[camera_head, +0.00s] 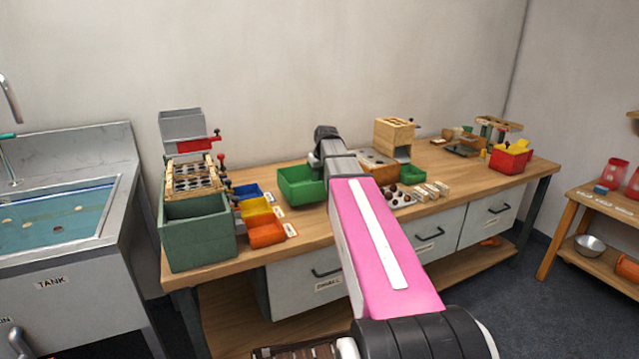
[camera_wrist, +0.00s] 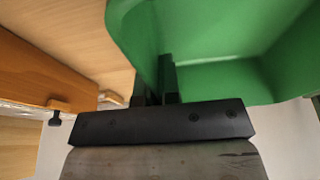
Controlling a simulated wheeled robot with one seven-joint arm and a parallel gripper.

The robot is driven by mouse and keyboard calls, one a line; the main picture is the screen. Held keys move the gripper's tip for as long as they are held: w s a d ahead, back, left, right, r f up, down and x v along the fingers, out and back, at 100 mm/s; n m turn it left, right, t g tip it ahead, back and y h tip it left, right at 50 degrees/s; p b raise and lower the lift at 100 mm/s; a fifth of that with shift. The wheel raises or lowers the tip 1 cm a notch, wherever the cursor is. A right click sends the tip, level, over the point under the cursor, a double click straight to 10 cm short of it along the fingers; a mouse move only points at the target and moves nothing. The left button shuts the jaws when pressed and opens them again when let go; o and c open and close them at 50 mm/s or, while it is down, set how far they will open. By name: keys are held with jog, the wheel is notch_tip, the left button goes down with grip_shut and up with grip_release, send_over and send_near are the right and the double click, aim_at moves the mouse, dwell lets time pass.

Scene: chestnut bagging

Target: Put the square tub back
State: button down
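A green square tub (camera_head: 297,190) is at the middle of the bench, toward the back, and looks upright and empty. It fills the upper right of the wrist view (camera_wrist: 215,80). My gripper (camera_head: 318,168) is at the tub's right side; the head view mostly hides its fingertips behind my arm. In the wrist view my gripper's two fingers (camera_wrist: 156,80) stand close on either side of the tub's near wall and look shut on it. I cannot tell whether the tub's base touches the bench.
Blue, yellow and orange bins (camera_head: 262,230) stand left of the tub, beside a large green box (camera_head: 197,235). Right of my arm are a wooden box (camera_head: 393,138), a smaller green tub (camera_head: 411,175) and a tray of chestnuts (camera_head: 398,198). A sink (camera_head: 60,220) is at far left.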

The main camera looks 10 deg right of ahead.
jog(key=shift+f, duration=1.5)
jog(key=shift+f, duration=0.1)
jog(key=c, duration=1.3)
grip_release()
jog(key=shift+c, duration=0.2)
jog(key=v, duration=1.2)
